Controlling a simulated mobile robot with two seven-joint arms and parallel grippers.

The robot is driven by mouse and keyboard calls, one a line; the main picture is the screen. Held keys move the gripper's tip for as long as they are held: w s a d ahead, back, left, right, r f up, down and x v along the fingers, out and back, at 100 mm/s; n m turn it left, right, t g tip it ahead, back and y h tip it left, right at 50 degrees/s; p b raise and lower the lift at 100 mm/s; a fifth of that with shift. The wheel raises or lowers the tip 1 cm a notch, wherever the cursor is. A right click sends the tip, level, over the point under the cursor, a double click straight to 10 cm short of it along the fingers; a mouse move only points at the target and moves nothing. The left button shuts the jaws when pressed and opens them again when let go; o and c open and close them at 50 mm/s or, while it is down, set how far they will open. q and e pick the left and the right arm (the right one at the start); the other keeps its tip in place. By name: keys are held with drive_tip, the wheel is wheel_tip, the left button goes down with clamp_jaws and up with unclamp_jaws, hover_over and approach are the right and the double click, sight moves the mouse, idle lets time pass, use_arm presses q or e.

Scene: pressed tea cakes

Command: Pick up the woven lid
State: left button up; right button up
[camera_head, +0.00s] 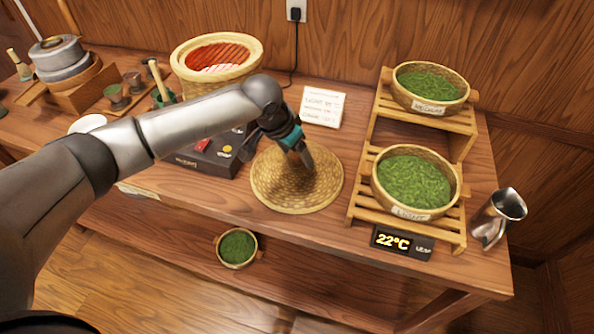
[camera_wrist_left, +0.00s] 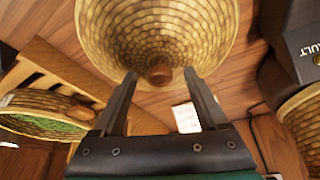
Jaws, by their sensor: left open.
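The woven lid (camera_head: 268,186) is a round, straw-coloured disc lying flat on the wooden table in the middle of the head view. My left gripper (camera_head: 308,164) is over the lid, pointing down, and hides part of its middle. In the left wrist view, the lid (camera_wrist_left: 110,35) fills the top, with its brown knob (camera_wrist_left: 159,75) between or just beyond the tips of my open left gripper (camera_wrist_left: 159,77). I cannot tell whether the fingers touch the knob. My right gripper is not in view.
A black device (camera_head: 212,158) stands close left of the lid. A wooden rack (camera_head: 361,192) with baskets of green leaf is on the right. A woven basket with a red inside (camera_head: 181,62) stands behind.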

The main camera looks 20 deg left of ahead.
use_arm(q)
clamp_jaws()
idle(0.5)
idle(0.8)
